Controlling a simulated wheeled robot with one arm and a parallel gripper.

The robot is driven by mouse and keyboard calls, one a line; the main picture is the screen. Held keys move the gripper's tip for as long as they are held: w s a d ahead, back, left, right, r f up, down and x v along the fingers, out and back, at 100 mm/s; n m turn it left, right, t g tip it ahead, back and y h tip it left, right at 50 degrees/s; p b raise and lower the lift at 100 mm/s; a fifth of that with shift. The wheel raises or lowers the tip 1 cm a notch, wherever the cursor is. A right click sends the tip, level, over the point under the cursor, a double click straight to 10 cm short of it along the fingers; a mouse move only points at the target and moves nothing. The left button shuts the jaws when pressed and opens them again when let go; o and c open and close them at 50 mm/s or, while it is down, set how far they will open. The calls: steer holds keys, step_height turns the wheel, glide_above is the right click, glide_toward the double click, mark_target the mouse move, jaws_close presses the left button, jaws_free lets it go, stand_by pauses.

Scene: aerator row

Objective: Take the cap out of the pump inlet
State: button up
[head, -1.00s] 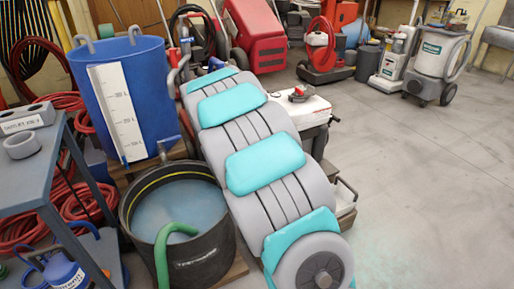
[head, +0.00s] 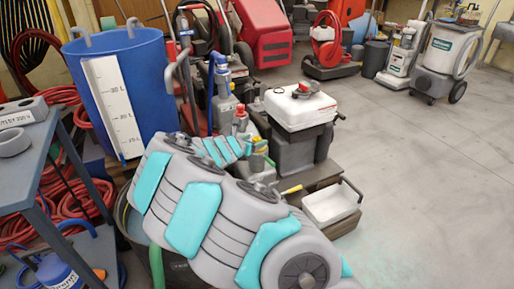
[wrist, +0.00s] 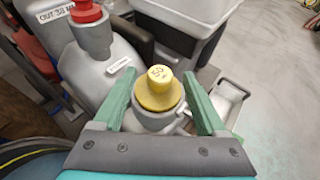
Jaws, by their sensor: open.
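In the wrist view a yellow cap (wrist: 160,88) with a round knob and dark markings sits upright in the round grey pump inlet (wrist: 157,121). My gripper (wrist: 160,76) is open, with one green finger left and one right of the cap. Gaps show between the cap and both fingers, so it is not held. How far the fingertips are above the inlet is hard to tell. The grey pump body (wrist: 115,65) carries a red cap (wrist: 87,12) on another port. In the head view the arm partly covers the pump, and the yellow cap is not clearly seen.
A white-topped box (head: 300,108) stands just behind the pump. A white tray (head: 332,203) lies to the right. A blue bucket (head: 150,90) and a grey bench (head: 30,150) are at left. The floor (head: 420,180) at right is open.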

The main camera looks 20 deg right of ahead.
mark_target(260, 139)
steer(key=shift+x, duration=2.7)
steer(key=shift+a+f, duration=0.1)
steer(key=shift+f, duration=0.1)
jaws_close()
